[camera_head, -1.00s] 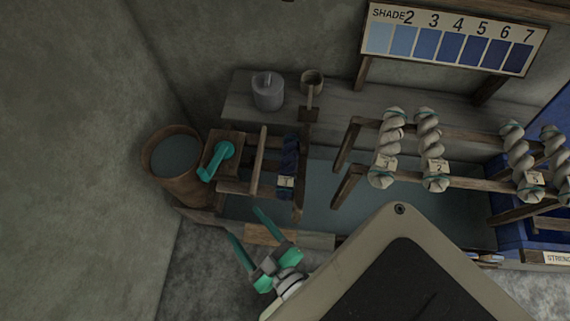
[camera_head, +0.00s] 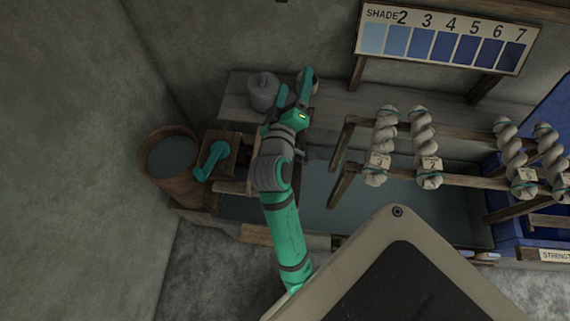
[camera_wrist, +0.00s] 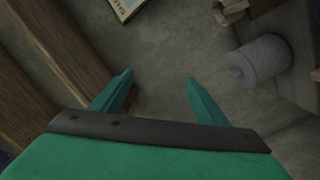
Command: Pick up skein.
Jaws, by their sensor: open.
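My gripper (camera_head: 294,84) is open, above the back shelf near a grey lidded pot. In the wrist view its two teal fingers (camera_wrist: 160,76) are apart with nothing between them. Several pale twisted skeins with number tags hang on the wooden rack, the leftmost (camera_head: 384,140) and its neighbour (camera_head: 424,145) at its left end. Two more, one (camera_head: 512,155) beside another (camera_head: 549,150), hang at the right. The dark blue skein seen earlier on the wooden frame is hidden behind my arm. No skein shows in the wrist view.
The grey pot (camera_head: 264,92) stands on the shelf (camera_head: 235,105); it also shows in the wrist view (camera_wrist: 265,55). A wooden bucket (camera_head: 170,175) and teal crank (camera_head: 210,160) are left. The shade board (camera_head: 440,40) stands behind. A trough (camera_head: 325,205) lies under the rack.

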